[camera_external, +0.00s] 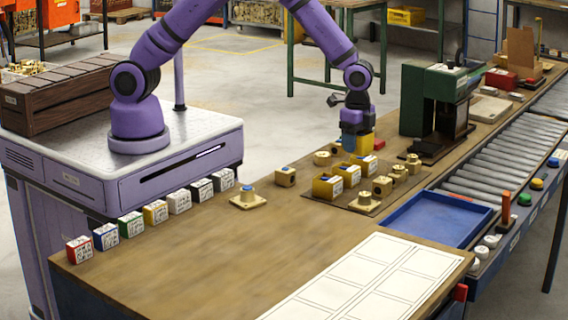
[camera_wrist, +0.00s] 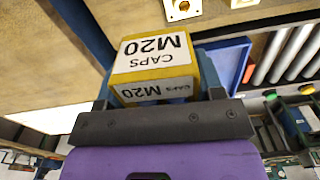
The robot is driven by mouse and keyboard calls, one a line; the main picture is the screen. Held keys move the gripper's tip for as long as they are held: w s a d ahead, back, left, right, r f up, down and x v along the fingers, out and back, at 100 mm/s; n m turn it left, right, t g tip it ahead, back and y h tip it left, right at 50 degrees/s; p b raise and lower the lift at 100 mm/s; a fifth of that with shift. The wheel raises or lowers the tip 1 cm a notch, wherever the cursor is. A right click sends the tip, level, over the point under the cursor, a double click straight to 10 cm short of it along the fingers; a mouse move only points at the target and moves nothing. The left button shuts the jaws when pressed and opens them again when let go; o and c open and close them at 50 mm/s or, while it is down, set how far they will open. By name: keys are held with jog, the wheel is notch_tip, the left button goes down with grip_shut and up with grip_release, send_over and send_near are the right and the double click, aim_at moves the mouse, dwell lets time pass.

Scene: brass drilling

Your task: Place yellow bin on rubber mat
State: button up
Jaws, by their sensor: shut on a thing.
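My gripper (camera_external: 354,142) is shut on a yellow bin (camera_external: 367,146) above the far part of the workbench. In the wrist view the yellow bin (camera_wrist: 152,62) sits between the fingers, with white labels reading "CAPS M20". The gap beneath it is hard to judge in the external view. A thin dark mat (camera_external: 345,203), apparently the rubber mat, lies on the bench below and nearer the camera. Several other yellow bins with white labels, such as one yellow bin (camera_external: 322,188), stand on it in a diagonal row beside brass parts.
A blue tray (camera_external: 437,220) lies right of the mat, beside a roller conveyor (camera_external: 494,163). A green press (camera_external: 427,100) stands behind. Small labelled boxes (camera_external: 155,212) line the bench's left edge. A white grid sheet (camera_external: 372,278) lies in front. The bench's left middle is clear.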

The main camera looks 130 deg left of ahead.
jog(key=s+a, duration=0.4)
jog(key=a, duration=0.7)
jog(key=s+a, duration=0.3)
jog(key=a, duration=0.8)
jog(key=s+a, duration=0.4)
jog(key=a, duration=0.7)
jog(key=shift+n, duration=0.4)
jog(key=f, duration=1.7)
jog(key=shift+s+a+f, duration=0.1)
jog(key=shift+s+a, duration=0.15)
jog(key=shift+a, duration=0.15)
jog(key=shift+f, duration=0.1)
jog(key=o, duration=1)
jog(key=shift+c, duration=0.2)
notch_tip(320, 180, up, 12)
